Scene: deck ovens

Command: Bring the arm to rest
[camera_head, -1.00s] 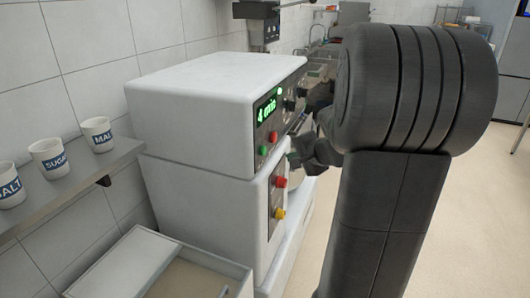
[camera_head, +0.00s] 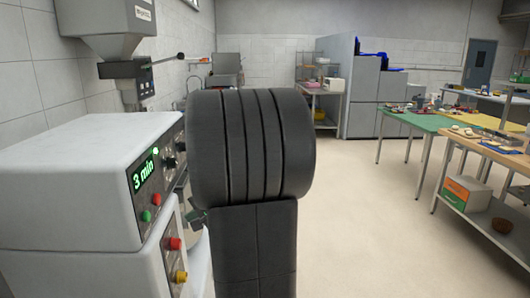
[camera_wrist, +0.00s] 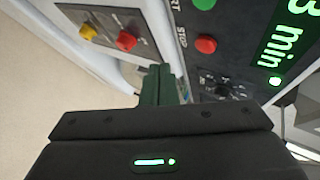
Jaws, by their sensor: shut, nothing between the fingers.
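My gripper (camera_wrist: 158,85) is shut and empty, its dark fingers pressed together in the middle of the wrist view. It is close in front of the control panels of a white machine (camera_head: 85,165), and I cannot tell whether it touches them. In the head view my dark arm stands upright in the foreground and hides most of the gripper. The machine's green display (camera_head: 144,176) reads "3 min"; it also shows in the wrist view (camera_wrist: 290,40). Below it are a green button (camera_head: 146,216) and a red button (camera_head: 157,200).
A lower panel has a red button (camera_head: 174,243) and a yellow button (camera_head: 181,277). A grey hopper (camera_head: 105,22) hangs at the upper left. A green-topped table (camera_head: 415,121) and a shelved bench (camera_head: 485,205) stand at right. The floor between is clear.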

